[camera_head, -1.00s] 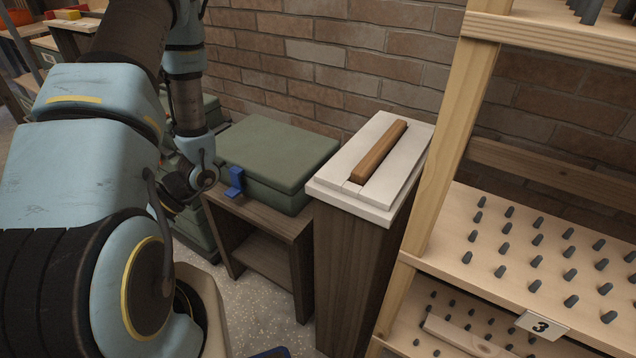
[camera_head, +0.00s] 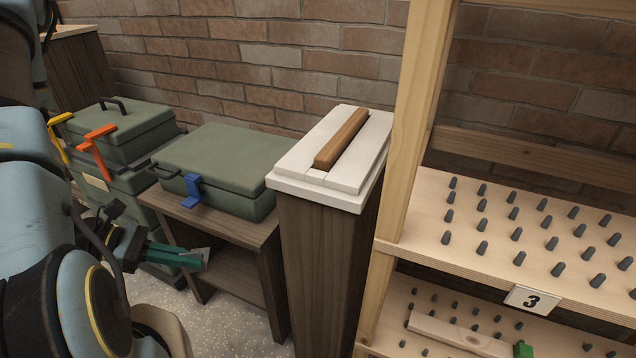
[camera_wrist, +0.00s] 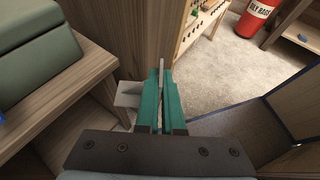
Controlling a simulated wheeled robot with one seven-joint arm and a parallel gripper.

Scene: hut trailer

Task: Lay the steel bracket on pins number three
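My gripper (camera_head: 188,257) has green fingers and is low at the left in the head view, in front of the small dark wooden stand. In the wrist view, the fingers (camera_wrist: 161,95) are closed on a thin grey metal piece, the steel bracket (camera_wrist: 128,96). One flat part of it shows left of the fingers and a thin edge stands between them. A small grey part of the bracket (camera_head: 203,254) also shows at the fingertips in the head view. The number three sign (camera_head: 533,300) is on the front edge of a pale shelf (camera_head: 425,236) with rows of dark upright pins (camera_head: 517,233), all bare.
A tall dark cabinet (camera_head: 318,270) with a white top and brown wooden bar stands between my gripper and the shelf. Green cases (camera_head: 235,160) sit left of it. A wooden post (camera_head: 415,130) edges the shelf. A lower pin shelf holds a wooden strip (camera_head: 460,335).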

